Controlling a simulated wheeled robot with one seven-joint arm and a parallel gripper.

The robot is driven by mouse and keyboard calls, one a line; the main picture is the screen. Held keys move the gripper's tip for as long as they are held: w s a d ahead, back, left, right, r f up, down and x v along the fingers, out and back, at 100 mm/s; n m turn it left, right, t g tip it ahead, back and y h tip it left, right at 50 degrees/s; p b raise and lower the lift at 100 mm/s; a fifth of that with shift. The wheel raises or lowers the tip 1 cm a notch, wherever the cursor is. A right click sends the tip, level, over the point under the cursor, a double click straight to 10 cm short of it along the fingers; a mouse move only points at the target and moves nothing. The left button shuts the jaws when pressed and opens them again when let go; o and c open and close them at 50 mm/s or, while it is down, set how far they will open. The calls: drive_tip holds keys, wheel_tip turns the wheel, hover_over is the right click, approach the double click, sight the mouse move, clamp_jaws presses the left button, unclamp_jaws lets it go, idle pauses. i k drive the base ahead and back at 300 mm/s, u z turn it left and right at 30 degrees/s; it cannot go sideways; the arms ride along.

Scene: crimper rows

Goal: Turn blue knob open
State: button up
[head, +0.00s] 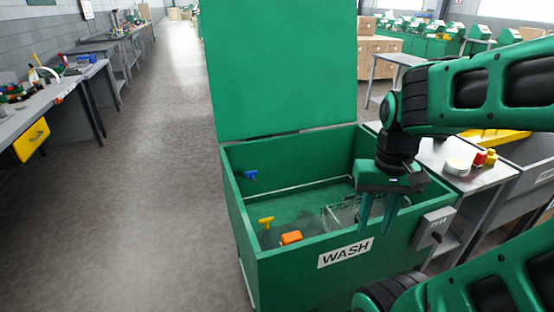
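The blue knob (250,175) is a small T-shaped handle on the inner left wall of the green wash bin (300,262). I cannot tell its turn position for sure. My gripper (378,212) points down over the right part of the bin, with its two fingers apart and nothing between them. It is well to the right of the blue knob and not touching it. A yellow knob (266,222) of similar shape sits nearer the front left of the bin.
The bin's green lid (280,65) stands raised at the back. An orange block (291,237) and a wire basket (342,213) are inside. A grey switch box (432,228) is on the right front. Open floor (150,200) lies to the left.

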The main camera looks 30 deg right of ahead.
sight(250, 174)
drive_tip(key=z, duration=0.1)
drive_tip(key=i, duration=0.3)
drive_tip(key=z, duration=0.15)
drive_tip(key=k, duration=1.25)
drive_tip(key=u, duration=0.7)
drive_tip(key=i, duration=1.75)
drive_tip(key=z, duration=0.7)
